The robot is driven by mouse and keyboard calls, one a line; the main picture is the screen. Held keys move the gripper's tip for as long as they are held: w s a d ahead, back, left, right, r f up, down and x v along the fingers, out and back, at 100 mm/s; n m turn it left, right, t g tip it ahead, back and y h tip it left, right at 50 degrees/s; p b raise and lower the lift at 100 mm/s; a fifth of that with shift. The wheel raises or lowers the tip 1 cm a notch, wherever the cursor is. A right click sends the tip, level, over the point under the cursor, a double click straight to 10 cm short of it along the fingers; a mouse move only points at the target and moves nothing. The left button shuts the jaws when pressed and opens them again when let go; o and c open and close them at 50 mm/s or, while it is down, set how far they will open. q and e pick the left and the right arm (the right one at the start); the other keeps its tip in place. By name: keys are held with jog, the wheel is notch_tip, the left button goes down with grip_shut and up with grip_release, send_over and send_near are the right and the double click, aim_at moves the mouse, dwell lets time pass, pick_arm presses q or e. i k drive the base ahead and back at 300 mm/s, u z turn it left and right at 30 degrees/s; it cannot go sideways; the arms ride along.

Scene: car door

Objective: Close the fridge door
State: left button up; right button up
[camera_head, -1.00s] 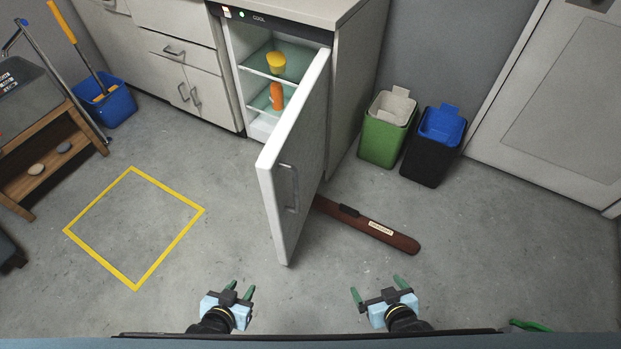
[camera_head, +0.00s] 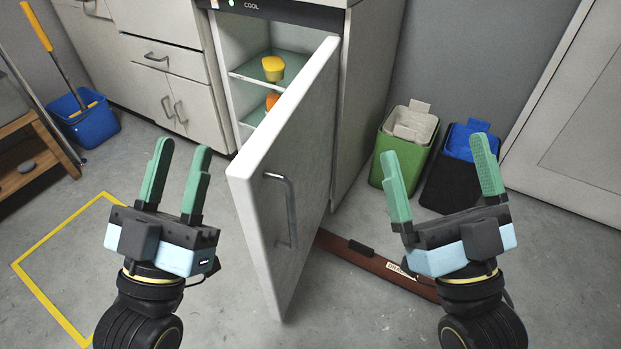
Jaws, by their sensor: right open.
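The white fridge door (camera_head: 300,150) stands wide open, swung out toward me, with a grey bar handle (camera_head: 290,212) on its right face. The fridge interior (camera_head: 243,42) shows glass shelves with a yellow item (camera_head: 273,68) and an orange item (camera_head: 271,101), partly hidden by the door. My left gripper (camera_head: 180,165) is open and empty, to the left of the door. My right gripper (camera_head: 438,170) is open and empty, to the right of the door and its handle. Neither gripper appears to touch the door.
A brown flat case (camera_head: 380,268) lies on the floor right of the door. A green bin (camera_head: 404,150) and a black bin with blue lining (camera_head: 452,170) stand behind my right gripper. A blue bucket (camera_head: 88,120) and yellow floor outline (camera_head: 45,300) are at left.

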aim_at(279, 181)
jog(key=i, duration=0.1)
jog(key=u, duration=1.6)
jog(key=k, duration=0.75)
jog(key=z, duration=1.35)
